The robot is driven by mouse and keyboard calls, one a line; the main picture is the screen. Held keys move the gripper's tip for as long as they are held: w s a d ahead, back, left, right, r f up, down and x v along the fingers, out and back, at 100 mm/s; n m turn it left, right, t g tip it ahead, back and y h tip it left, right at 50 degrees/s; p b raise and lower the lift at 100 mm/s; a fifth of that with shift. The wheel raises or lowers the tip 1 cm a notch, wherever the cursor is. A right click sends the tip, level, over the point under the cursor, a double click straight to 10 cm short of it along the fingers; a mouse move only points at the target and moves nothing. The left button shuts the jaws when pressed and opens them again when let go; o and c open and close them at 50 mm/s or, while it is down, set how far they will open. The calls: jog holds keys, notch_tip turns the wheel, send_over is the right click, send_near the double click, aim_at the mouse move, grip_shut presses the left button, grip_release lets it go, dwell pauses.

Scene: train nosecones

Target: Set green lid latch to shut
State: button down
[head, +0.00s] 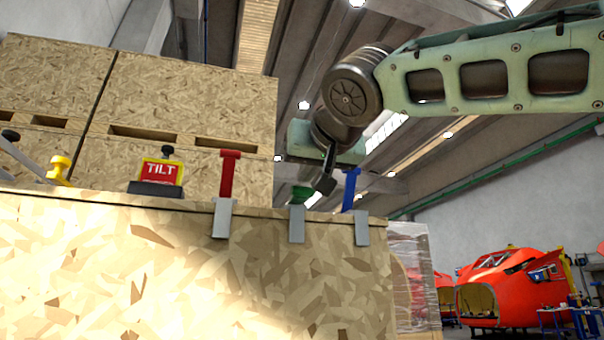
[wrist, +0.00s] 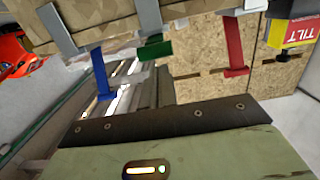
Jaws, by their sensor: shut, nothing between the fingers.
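The green lid latch (head: 302,194) is at the top edge of a wooden crate, above a grey metal strap (head: 297,225). It looks much shorter than the red and blue latches, as if tipped over; I cannot tell how far. In the wrist view, which is turned over, the green latch (wrist: 154,49) hangs between the blue and red ones. My gripper (head: 325,184) is shut and empty, just right of the green latch, between it and the blue latch. I cannot tell whether it touches either. The fingers are not clear in the wrist view.
A red latch (head: 228,172) stands upright to the left and a blue latch (head: 350,188) stands close on the right. A red TILT box (head: 161,173) and a yellow knob (head: 59,168) are farther left. Tall wooden crates (head: 190,100) rise behind.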

jog(key=shift+f+t+b, duration=0.3)
jog(key=shift+f+b, duration=0.1)
jog(key=shift+b, duration=0.55)
jog(key=shift+r, duration=0.1)
